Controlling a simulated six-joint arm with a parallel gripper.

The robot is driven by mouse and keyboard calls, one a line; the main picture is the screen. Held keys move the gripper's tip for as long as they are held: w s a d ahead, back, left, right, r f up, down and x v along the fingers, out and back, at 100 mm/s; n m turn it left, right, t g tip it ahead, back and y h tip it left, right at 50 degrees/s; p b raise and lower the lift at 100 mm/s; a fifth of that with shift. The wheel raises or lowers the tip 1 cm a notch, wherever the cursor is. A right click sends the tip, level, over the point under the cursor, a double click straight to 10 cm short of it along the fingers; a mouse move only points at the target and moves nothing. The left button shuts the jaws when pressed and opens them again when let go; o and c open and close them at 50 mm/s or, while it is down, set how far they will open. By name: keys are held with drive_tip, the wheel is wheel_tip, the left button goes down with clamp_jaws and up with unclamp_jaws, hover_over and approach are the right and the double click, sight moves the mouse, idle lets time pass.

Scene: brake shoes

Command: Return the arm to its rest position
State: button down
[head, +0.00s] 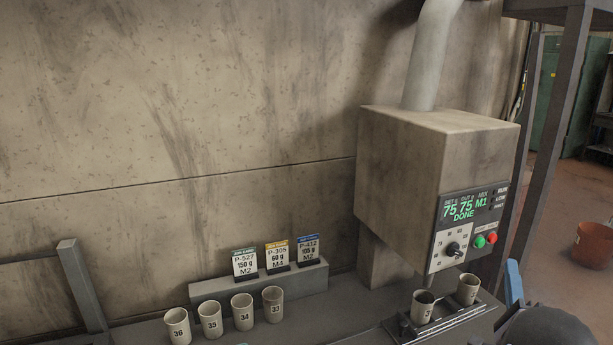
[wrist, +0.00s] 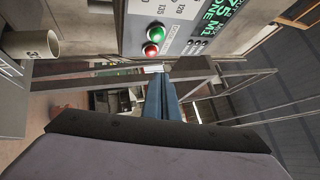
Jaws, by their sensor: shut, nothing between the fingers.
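My gripper (wrist: 163,95) shows in the wrist view as two blue-grey fingers lying together, shut and empty, pointing up the picture below the dispenser's panel. In the head view a blue part of my gripper (head: 514,283) shows at the lower right, beside the dispenser, above a dark rounded part of my arm. The dispenser (head: 410,165) is a beige box on the wall with a pipe on top. Its display reads 75, 75, M1 and DONE. In the wrist view its green and red buttons (wrist: 152,41) are close to my fingers.
Two cups stand in the rack (head: 440,325) under the dispenser; one is a cup (head: 468,289) at right. Several numbered cups, such as cup 34 (head: 243,312), stand on the bench at left. Three cards lean on a ledge (head: 260,291) behind them. A steel post (head: 540,140) rises at right.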

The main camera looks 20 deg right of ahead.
drive_tip(key=s+d+f+n+g+y, duration=0.1)
drive_tip(key=s+f+n+g+y, duration=0.3)
drive_tip(key=f, duration=0.6)
drive_tip(key=s+d+f+n+g, duration=0.1)
drive_tip(key=d+f+n+g, duration=0.3)
drive_tip(key=f, duration=0.6)
drive_tip(key=s+a+f+n+g+y, duration=0.25)
drive_tip(key=s+a+f+g, duration=0.2)
drive_tip(key=a+f, duration=0.25)
drive_tip(key=s+a+f+n+g+y, duration=0.1)
drive_tip(key=s+a+f+g+y, duration=0.25)
drive_tip(key=s+a+f, duration=0.35)
drive_tip(key=s+a+r+n+g+y, duration=0.1)
drive_tip(key=a+r+n+g+y, duration=0.2)
drive_tip(key=a, duration=1)
drive_tip(key=a+r+n+y, duration=0.3)
drive_tip(key=a+y, duration=0.1)
drive_tip(key=a, duration=0.8)
drive_tip(key=w+a+r+n+t+h, duration=0.1)
drive_tip(key=w+a+r+n, duration=0.2)
drive_tip(key=a, duration=0.5)
drive_tip(key=w+a+r+n+t+h, duration=0.1)
drive_tip(key=w+a+r+n, duration=0.3)
drive_tip(key=w+a+n, duration=0.2)
drive_tip(key=w+a, duration=0.1)
drive_tip(key=a, duration=0.1)
drive_tip(key=shift+a+r, duration=0.15)
drive_tip(key=shift+a, duration=0.15)
